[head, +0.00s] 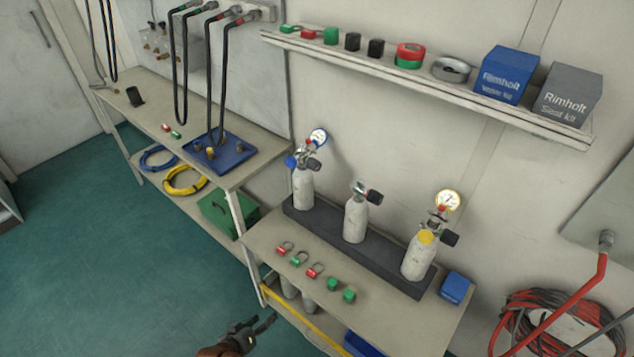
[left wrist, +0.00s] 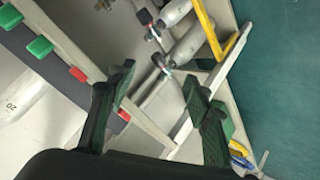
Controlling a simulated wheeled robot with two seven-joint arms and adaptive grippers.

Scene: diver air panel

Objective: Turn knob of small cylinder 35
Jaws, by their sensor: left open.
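Three small white cylinders stand upright in a dark rack (head: 325,232) on the bench: a left one with a blue-and-white gauge (head: 303,188), a middle one (head: 355,220) and a right one with a yellow collar and gauge (head: 418,258). Each has a dark knob at its top: left (head: 313,164), middle (head: 375,197), right (head: 449,239). I cannot read which is 35. My left gripper (head: 257,328) is open and empty, low in front of the bench, apart from the cylinders. Its two fingers (left wrist: 160,85) show spread in the left wrist view. My right gripper is out of view.
Red and green tags (head: 314,270) lie on the bench before the rack, with a blue box (head: 455,287) at its right end. A shelf (head: 430,80) with boxes and tape hangs above. More cylinders (left wrist: 200,42) lie below the bench top. A red hose (head: 585,300) hangs right.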

